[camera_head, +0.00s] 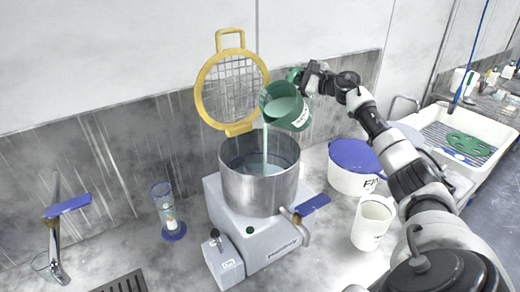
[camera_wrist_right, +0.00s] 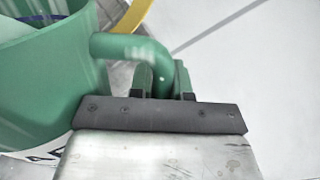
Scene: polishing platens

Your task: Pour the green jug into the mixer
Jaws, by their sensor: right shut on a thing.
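The green jug (camera_head: 286,107) is tilted to the left above the mixer in the head view. A pale green stream falls from its lip into the steel bowl of the mixer (camera_head: 258,190). Liquid shows inside the bowl. The mixer's yellow-rimmed mesh lid (camera_head: 231,88) stands raised behind the bowl. My right gripper (camera_head: 308,78) is shut on the jug's handle, at the jug's upper right. In the right wrist view the green jug (camera_wrist_right: 50,80) is at the left and its handle runs between the fingers (camera_wrist_right: 162,82). My left gripper is not in view.
A white tub with a blue lid (camera_head: 352,154) and a white jug (camera_head: 373,222) stand right of the mixer. A glass cylinder with a blue base (camera_head: 167,210) and a tap (camera_head: 54,230) are at left. A white sink tray (camera_head: 470,135) is at far right.

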